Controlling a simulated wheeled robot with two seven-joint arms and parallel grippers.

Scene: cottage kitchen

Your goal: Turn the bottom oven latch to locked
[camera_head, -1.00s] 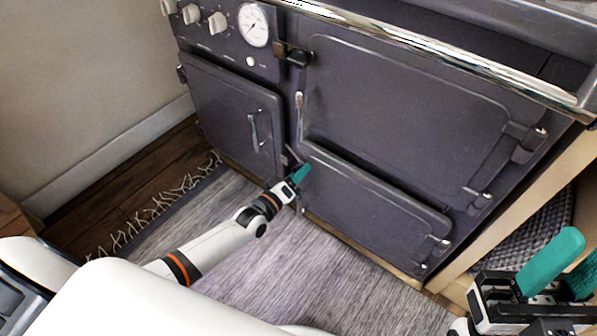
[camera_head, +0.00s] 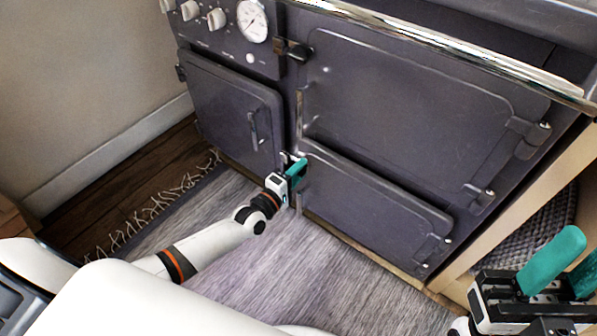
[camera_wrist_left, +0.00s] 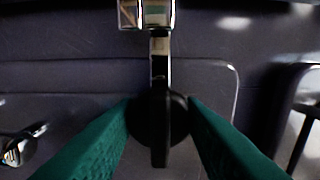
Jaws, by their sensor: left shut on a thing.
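The bottom oven door (camera_head: 365,212) is dark grey and shut at the lower right of the range. Its latch (camera_wrist_left: 160,75) shows in the left wrist view as a narrow metal bar with a dark round part behind it. My left gripper (camera_head: 296,170) is at the door's left edge, and its green fingers close on the latch from both sides. In the head view the gripper hides most of the latch, so its exact angle is hard to tell. My right gripper (camera_head: 568,268) is open and empty at the lower right.
The larger upper oven door (camera_head: 410,115) and the left door (camera_head: 230,115) are shut. A chrome rail (camera_head: 440,48) runs along the front above. A grey rug (camera_head: 285,265) covers the floor. A wooden cabinet side (camera_head: 520,205) stands at the right.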

